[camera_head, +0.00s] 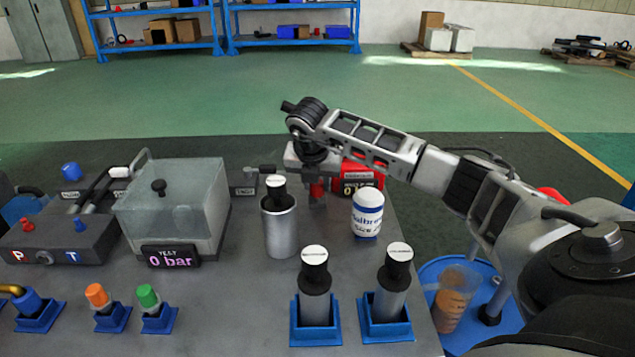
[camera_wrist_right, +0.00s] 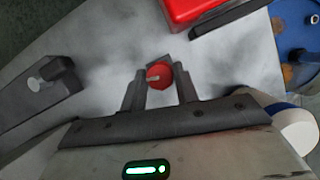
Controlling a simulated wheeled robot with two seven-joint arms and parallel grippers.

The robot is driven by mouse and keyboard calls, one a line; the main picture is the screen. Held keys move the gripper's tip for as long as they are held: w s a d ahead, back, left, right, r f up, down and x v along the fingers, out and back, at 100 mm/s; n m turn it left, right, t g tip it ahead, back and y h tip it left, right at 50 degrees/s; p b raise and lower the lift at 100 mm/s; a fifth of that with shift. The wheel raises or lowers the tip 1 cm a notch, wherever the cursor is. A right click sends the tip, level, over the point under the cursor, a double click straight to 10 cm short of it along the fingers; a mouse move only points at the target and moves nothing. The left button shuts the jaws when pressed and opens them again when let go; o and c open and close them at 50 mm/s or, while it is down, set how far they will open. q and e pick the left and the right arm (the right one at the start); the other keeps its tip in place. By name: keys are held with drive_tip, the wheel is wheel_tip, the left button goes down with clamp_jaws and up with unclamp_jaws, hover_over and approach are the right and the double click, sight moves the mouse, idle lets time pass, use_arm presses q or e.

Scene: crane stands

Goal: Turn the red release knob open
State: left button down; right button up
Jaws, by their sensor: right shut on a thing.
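The red release knob (camera_wrist_right: 159,76) sits between the two fingers of my right gripper (camera_wrist_right: 160,92) in the right wrist view, with a pale pointer mark on its top. The fingers are shut on it. In the head view my right gripper (camera_head: 317,190) points down at the back of the bench, and a bit of red shows between its fingers. A red box with a dark display (camera_head: 357,178) stands just right of the gripper; its reading is partly hidden. My left gripper is not in view.
A metal cylinder (camera_head: 280,226) and a white-blue bottle (camera_head: 367,214) stand close in front of the gripper. Black-capped cylinders sit in blue holders (camera_head: 316,333) nearer me. A clear test box (camera_head: 178,205) reading 0 bar stands left. A dark block (camera_wrist_right: 38,95) lies beside the knob.

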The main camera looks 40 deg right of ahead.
drive_tip(key=m, duration=0.2)
drive_tip(key=m+g, duration=0.1)
drive_tip(key=m, duration=0.1)
drive_tip(key=shift+w+a+r+m+g+h, duration=0.1)
drive_tip(key=shift+w+m+g+h, duration=0.05)
drive_tip(key=shift+m+g+h, duration=0.2)
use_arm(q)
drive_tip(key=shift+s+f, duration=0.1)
use_arm(e)
drive_tip(key=shift+w+m+g, duration=0.1)
drive_tip(key=shift+m+g, duration=0.65)
drive_tip(key=shift+m, duration=1.1)
drive_tip(key=o, duration=1)
use_arm(q)
drive_tip(key=p, duration=0.2)
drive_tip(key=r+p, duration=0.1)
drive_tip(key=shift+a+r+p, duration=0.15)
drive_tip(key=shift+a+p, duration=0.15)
drive_tip(key=shift+p, duration=0.05)
use_arm(e)
drive_tip(key=v, duration=1.5)
drive_tip(key=shift+a+r, duration=0.25)
drive_tip(key=shift+r, duration=0.1)
